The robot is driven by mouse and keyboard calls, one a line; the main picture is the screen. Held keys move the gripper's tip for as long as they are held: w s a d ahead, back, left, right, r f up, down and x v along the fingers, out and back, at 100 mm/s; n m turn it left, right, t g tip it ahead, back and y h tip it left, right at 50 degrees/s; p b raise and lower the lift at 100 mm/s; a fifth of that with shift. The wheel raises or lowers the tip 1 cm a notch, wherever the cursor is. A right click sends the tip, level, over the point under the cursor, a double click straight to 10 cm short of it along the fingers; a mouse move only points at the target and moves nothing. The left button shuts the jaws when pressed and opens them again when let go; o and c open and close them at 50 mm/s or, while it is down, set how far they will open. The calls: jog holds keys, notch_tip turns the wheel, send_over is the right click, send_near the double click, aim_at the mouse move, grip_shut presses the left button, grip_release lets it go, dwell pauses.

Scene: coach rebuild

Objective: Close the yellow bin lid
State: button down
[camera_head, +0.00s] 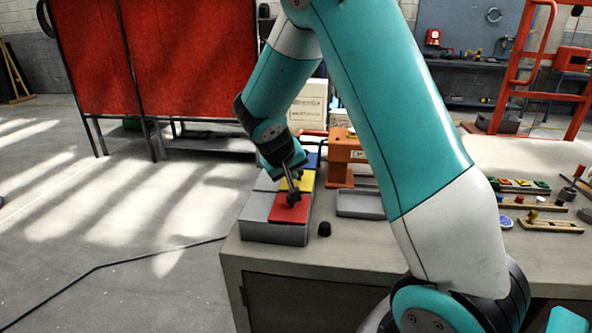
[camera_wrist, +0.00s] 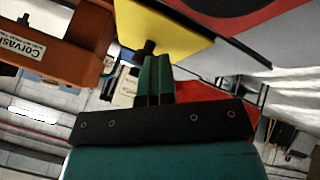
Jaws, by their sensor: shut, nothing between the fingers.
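A grey bin box (camera_head: 275,235) stands at the bench's front left corner, with a red lid (camera_head: 288,209), a yellow lid (camera_head: 299,183) behind it and a blue lid (camera_head: 311,160) farthest back. My gripper (camera_head: 293,194) points down over the red and yellow lids and partly hides them. In the wrist view, the yellow lid (camera_wrist: 175,28) fills the top middle, with a dark knob (camera_wrist: 149,48) by its lower edge. My gripper (camera_wrist: 154,70) is shut and empty, its fingertips close to that knob; I cannot tell if they touch. The yellow lid's exact angle is unclear.
An orange block-shaped fixture (camera_head: 345,155) stands right of the bins, also in the wrist view (camera_wrist: 55,58). A grey tray (camera_head: 360,204) and a small black knob (camera_head: 324,229) are nearby. Boards with small coloured pieces (camera_head: 520,186) lie at the right.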

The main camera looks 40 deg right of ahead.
jog(key=shift+s, duration=0.15)
jog(key=shift+a, duration=0.45)
jog(key=s+a+r+b, duration=0.1)
jog(key=s+a+r, duration=0.1)
jog(key=a+r, duration=0.65)
jog(key=s+a+n+g+y, duration=0.1)
jog(key=s+a+n+y, duration=0.4)
jog(key=s+a, duration=0.5)
jog(key=s+a+r+n+g+y, duration=0.1)
jog(key=s+a+n+y, duration=0.4)
jog(key=s+a, duration=0.6)
jog(key=s+g, duration=0.1)
jog(key=s, duration=0.2)
jog(key=shift+s+n+y, duration=0.2)
jog(key=shift+n+y, duration=0.2)
